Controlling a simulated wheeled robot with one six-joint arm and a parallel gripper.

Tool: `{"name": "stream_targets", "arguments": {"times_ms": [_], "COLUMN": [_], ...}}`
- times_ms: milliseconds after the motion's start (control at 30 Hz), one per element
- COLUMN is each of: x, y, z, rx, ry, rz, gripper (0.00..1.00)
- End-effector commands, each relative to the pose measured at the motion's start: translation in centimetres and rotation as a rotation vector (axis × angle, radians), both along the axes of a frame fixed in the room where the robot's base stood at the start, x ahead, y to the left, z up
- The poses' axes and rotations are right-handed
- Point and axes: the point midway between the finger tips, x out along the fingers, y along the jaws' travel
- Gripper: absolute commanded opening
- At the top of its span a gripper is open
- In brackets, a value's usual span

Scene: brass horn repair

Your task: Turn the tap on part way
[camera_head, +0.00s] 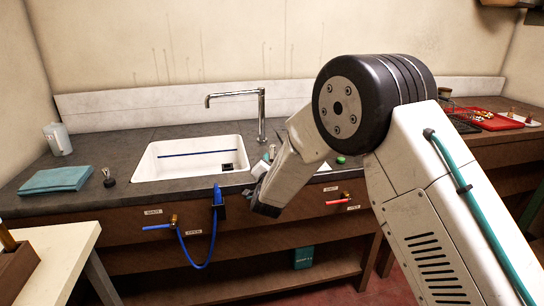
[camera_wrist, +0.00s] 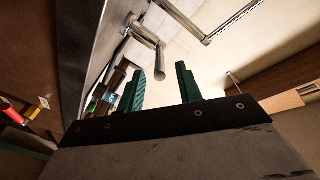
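A chrome tap (camera_head: 262,118) stands upright behind the white sink, its spout reaching left over the basin. In the wrist view, a chrome stub with a thin rod (camera_wrist: 147,40) shows ahead of my fingers, and a long pipe runs to the upper right; the stub looks like the tap's handle. My gripper (camera_wrist: 161,84) is open, its two green fingers apart with nothing between them. The stub is beyond the left finger, apart from it as far as I can tell. In the head view my arm hides the fingertips and the counter behind.
The sink (camera_head: 165,170) is set in a dark counter. Below its front edge are a blue-lever valve (camera_head: 158,227) with a blue hose and a red-lever valve (camera_head: 337,201). A teal cloth (camera_head: 55,179), a pale container (camera_head: 58,139) and a red tray (camera_head: 500,122) stand on the counter.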

Motion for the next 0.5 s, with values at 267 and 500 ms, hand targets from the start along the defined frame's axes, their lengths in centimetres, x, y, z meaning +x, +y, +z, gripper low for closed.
{"name": "stream_targets", "arguments": {"times_ms": [267, 500], "x": [4.4, 5.9], "y": [0.0, 0.0], "z": [0.0, 0.0], "rx": [-0.001, -0.001], "ry": [0.0, 0.001], "rz": [0.0, 0.0], "gripper": [0.35, 0.35]}}
